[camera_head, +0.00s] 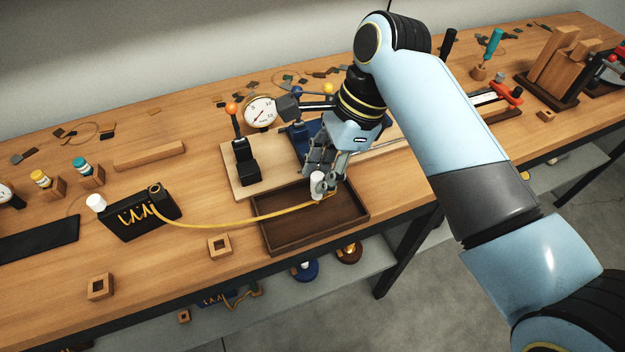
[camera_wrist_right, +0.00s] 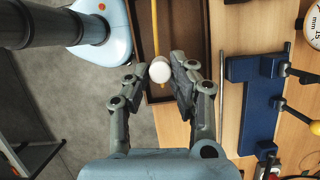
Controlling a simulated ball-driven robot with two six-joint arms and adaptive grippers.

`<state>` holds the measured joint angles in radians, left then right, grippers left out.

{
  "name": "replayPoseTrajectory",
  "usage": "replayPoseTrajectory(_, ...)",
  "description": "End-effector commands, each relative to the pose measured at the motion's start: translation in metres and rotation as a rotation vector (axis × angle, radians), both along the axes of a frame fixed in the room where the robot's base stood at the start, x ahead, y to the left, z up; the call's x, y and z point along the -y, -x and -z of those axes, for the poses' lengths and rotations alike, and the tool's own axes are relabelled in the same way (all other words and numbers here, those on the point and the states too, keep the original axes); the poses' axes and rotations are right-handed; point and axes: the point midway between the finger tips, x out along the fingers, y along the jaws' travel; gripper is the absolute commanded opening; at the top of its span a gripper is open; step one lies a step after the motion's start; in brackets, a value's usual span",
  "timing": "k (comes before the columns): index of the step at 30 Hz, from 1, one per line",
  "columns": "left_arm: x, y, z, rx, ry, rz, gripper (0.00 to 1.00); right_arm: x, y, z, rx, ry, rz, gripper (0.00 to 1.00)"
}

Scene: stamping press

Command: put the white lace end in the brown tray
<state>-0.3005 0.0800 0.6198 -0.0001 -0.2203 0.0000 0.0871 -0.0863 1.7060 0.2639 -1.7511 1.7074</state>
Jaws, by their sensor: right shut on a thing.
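The white lace end (camera_head: 317,183) is a small white cylinder on a yellow lace (camera_head: 225,225). My right gripper (camera_head: 325,180) is shut on it; it also shows between the fingertips in the right wrist view (camera_wrist_right: 161,70). In the head view they appear over the back part of the brown tray (camera_head: 325,218), a shallow open box with a bare floor. The tray also shows in the wrist view (camera_wrist_right: 182,28). The lace runs left from the gripper to a black block (camera_head: 140,215) with yellow lacing. A second white piece (camera_head: 96,203) is at that block's left end. My left gripper is out of view.
Behind the tray stand a wooden board with a black toggle lever (camera_head: 243,160), a dial gauge (camera_head: 260,112) and a blue fixture (camera_head: 303,135). A wooden square ring (camera_head: 220,246) lies left of the tray. The table's front edge runs close to the tray.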

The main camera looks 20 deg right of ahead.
Motion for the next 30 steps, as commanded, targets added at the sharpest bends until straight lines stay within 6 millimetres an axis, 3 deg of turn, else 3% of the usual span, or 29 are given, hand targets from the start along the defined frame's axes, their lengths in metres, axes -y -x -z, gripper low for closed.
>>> replayPoseTrajectory(5, 0.0, -0.001, -0.001, 0.002, 0.0, 0.0, 0.36, -0.007, -0.019, 0.013, -0.001, 0.001, 0.0, 0.0)
replayPoseTrajectory(15, 0.0, 0.0, -0.008, 0.0, 0.0, 0.0, 0.36, -0.008, -0.021, 0.052, -0.001, 0.001, 0.001, 0.0)
replayPoseTrajectory(26, 0.001, -0.001, -0.008, 0.002, 0.001, 0.0, 0.36, -0.008, -0.021, 0.057, 0.0, 0.001, 0.0, 0.0)
replayPoseTrajectory(27, 0.001, -0.001, -0.008, 0.002, 0.001, 0.0, 0.36, -0.008, -0.021, 0.057, 0.0, 0.001, 0.0, 0.26)
replayPoseTrajectory(30, 0.001, -0.001, -0.008, 0.002, 0.001, 0.0, 0.36, -0.008, -0.021, 0.056, 0.0, 0.001, 0.0, 0.39)
